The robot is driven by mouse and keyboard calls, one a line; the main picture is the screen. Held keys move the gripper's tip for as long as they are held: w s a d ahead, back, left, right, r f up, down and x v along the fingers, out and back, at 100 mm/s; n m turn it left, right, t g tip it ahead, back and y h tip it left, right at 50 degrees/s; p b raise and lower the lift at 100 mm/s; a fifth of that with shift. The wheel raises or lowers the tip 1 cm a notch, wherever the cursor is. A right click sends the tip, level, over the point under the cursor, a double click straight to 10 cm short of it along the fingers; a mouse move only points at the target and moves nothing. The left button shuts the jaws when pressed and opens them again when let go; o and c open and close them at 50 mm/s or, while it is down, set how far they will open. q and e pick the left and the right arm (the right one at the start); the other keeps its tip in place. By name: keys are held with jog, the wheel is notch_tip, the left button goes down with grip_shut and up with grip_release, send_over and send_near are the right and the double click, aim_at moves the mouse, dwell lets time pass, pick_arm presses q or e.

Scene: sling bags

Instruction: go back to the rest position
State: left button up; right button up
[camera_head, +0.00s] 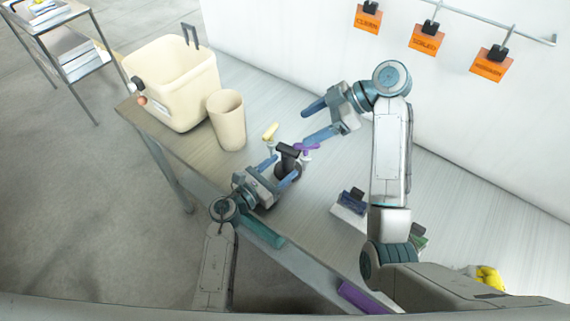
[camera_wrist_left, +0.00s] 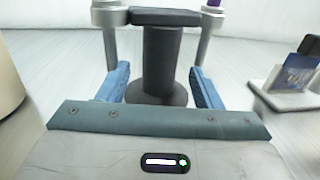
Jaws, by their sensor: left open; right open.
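My left gripper (camera_head: 280,172) is open at a dark stand (camera_head: 289,154) on the table. In the left wrist view, the stand's black post (camera_wrist_left: 163,65) and round base lie between my two blue fingers, with a gap on each side. A flat dark bar tops the post. My right gripper (camera_head: 311,120) is open and empty above the table, up and to the right of the stand. A cream-topped piece (camera_head: 270,131) and a purple-topped piece (camera_head: 307,148) stand close beside the stand. No sling bag is clearly recognisable.
A beige bin (camera_head: 180,85) and a beige cylinder (camera_head: 229,125) stand on the left of the table (camera_head: 400,240). A dark blue item on a white base (camera_head: 350,207) lies to the right. Orange tags (camera_head: 428,40) hang from a wall rail.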

pick_arm(q)
jog(key=v, duration=0.9)
jog(key=shift+s+a, duration=0.15)
jog(key=shift+s, duration=0.1)
jog(key=shift+r, duration=0.15)
